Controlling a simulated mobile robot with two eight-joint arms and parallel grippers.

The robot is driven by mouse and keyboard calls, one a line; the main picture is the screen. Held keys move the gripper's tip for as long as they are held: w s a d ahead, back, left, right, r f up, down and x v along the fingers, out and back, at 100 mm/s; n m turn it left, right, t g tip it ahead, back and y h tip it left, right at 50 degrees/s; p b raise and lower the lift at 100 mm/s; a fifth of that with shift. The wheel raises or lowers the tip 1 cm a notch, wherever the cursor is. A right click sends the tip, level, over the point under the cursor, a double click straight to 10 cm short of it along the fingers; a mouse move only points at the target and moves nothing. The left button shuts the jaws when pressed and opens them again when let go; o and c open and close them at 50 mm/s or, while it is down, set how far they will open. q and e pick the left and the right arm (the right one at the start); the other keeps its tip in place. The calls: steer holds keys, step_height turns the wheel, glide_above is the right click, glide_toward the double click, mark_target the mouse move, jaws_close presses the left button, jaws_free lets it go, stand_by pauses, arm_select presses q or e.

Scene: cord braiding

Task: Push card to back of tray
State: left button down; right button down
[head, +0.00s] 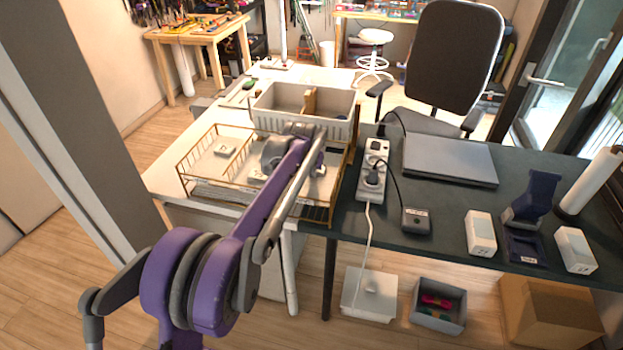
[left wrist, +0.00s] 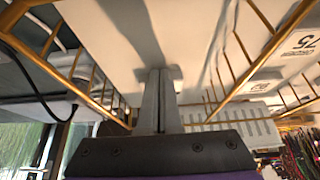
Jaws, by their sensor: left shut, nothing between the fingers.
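A gold wire tray (head: 183,181) stands on the white table, with white flat sheets in it. A small white labelled piece (head: 225,150) lies at its left and another (head: 258,174) near its front middle; I cannot tell which is the card. In the left wrist view a broad white surface (left wrist: 120,35) lies before my fingers, with a piece marked 75 (left wrist: 304,42) at the right. My left gripper (left wrist: 158,72) is shut and empty, its tips at or close to that surface; contact is unclear. In the head view my arm hides part of the tray.
A white ribbed basket (head: 275,100) stands right behind the tray. A power strip (head: 372,170) with cables lies just right of it. A closed laptop (head: 450,159), a dark box (head: 416,221) and white boxes (head: 481,233) are on the dark desk.

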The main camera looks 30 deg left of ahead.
arm_select(q)
steer(key=shift+w+a+p, duration=0.25)
steer(key=shift+w+p, duration=0.15)
steer(key=shift+w, duration=0.7)
steer(key=shift+w+a+p, duration=0.25)
steer(key=shift+w+p, duration=0.15)
steer(key=shift+w, duration=0.65)
steer(key=shift+w+a+p, duration=0.25)
steer(key=shift+w+p, duration=0.3)
steer(key=shift+w, duration=0.4)
steer(key=shift+w+a+p, duration=0.2)
steer(key=shift+w+p, duration=0.3)
steer(key=shift+w, duration=0.4)
steer(key=shift+r, duration=0.1)
steer(key=shift+p+v, duration=0.85)
steer(key=shift+v, duration=1.95)
steer(key=shift+s, duration=0.2)
